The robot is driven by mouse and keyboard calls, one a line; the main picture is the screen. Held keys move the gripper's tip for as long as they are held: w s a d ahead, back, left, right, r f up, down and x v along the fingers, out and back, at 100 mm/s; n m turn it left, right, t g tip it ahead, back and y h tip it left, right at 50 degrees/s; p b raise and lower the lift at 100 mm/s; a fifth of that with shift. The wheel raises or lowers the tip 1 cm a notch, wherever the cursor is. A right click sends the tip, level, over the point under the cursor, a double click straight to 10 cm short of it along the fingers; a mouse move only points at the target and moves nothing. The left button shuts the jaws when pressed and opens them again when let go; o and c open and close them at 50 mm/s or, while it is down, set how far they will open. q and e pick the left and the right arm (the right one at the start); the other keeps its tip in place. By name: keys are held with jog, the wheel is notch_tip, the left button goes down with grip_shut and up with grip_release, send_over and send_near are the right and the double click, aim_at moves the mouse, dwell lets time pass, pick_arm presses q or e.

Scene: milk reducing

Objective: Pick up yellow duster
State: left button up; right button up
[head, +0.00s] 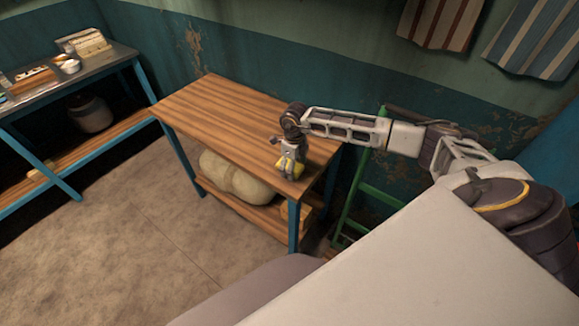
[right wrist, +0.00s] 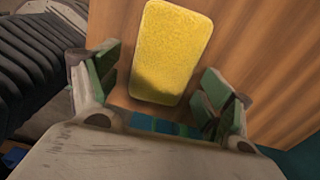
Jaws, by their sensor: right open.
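The yellow duster (right wrist: 172,50) is a rounded yellow block lying on the wooden table. In the head view the duster (head: 290,168) shows near the table's front right edge, partly hidden by my right gripper (head: 288,160). In the right wrist view my right gripper (right wrist: 160,98) is open, with one green-padded finger on each side of the duster's lower part. I cannot tell whether either finger touches it. My left gripper is not in view.
The wooden table (head: 215,108) has a clear top to the left. Sacks (head: 235,178) lie on its lower shelf. A green metal frame (head: 362,190) stands to its right. Another table (head: 95,65) with items stands at the far left. Striped cloths (head: 440,22) hang on the wall.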

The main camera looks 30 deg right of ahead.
jog(key=shift+f, duration=0.45)
jog(key=c, duration=1.1)
jog(key=shift+r, duration=0.2)
jog(key=shift+r+b, duration=0.85)
jog(key=shift+r, duration=4)
jog(key=o, duration=0.4)
jog(key=shift+c, duration=1.5)
